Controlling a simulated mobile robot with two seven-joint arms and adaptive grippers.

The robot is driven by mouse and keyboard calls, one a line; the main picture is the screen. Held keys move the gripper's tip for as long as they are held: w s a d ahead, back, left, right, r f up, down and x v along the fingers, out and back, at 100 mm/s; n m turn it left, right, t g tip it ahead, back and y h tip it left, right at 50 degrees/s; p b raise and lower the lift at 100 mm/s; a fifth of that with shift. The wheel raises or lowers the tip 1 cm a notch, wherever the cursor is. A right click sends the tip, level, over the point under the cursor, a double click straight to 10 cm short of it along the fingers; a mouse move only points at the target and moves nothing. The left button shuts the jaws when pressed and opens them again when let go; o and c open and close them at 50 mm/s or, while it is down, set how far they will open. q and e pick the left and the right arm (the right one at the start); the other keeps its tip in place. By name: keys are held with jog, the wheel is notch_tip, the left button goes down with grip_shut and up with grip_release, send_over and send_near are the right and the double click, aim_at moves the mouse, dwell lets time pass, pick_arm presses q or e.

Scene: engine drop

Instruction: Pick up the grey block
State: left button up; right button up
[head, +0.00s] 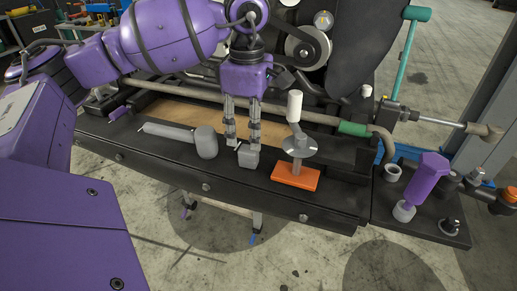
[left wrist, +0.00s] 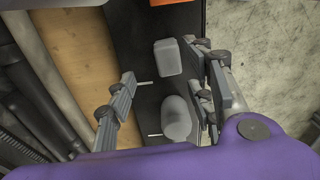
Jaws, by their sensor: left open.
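The grey block (head: 248,158) is a small rounded cube on the dark bench ledge. My left gripper (head: 242,142) points down just above it, with its two fingers apart and nothing held. In the left wrist view the grey block (left wrist: 168,58) shows between the open fingers of the left gripper (left wrist: 160,62), near the right finger. I cannot tell how much height separates the tips from the block. My right gripper is in neither view.
A grey mallet (head: 206,142) lies left of the block; its head (left wrist: 176,116) is close to the fingers in the left wrist view. An orange base (head: 296,178) with an upright white-handled tool stands right. A purple-handled tool (head: 428,177) stands farther right. A long pipe (head: 190,90) runs behind.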

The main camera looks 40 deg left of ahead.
aim_at(249, 148)
pick_arm(q)
jog(key=s+f, duration=0.1)
jog(key=f, duration=0.1)
jog(key=shift+s+d+f, duration=0.15)
jog(key=shift+s+f, duration=0.2)
jog(key=shift+f, duration=0.05)
jog(key=f, duration=0.2)
jog(key=shift+w+d+f+p, duration=0.15)
jog(key=shift+w+f+p, duration=0.15)
jog(key=shift+p, duration=0.1)
jog(key=shift+f, duration=0.45)
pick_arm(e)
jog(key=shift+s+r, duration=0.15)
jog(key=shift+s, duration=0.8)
pick_arm(q)
grip_shut()
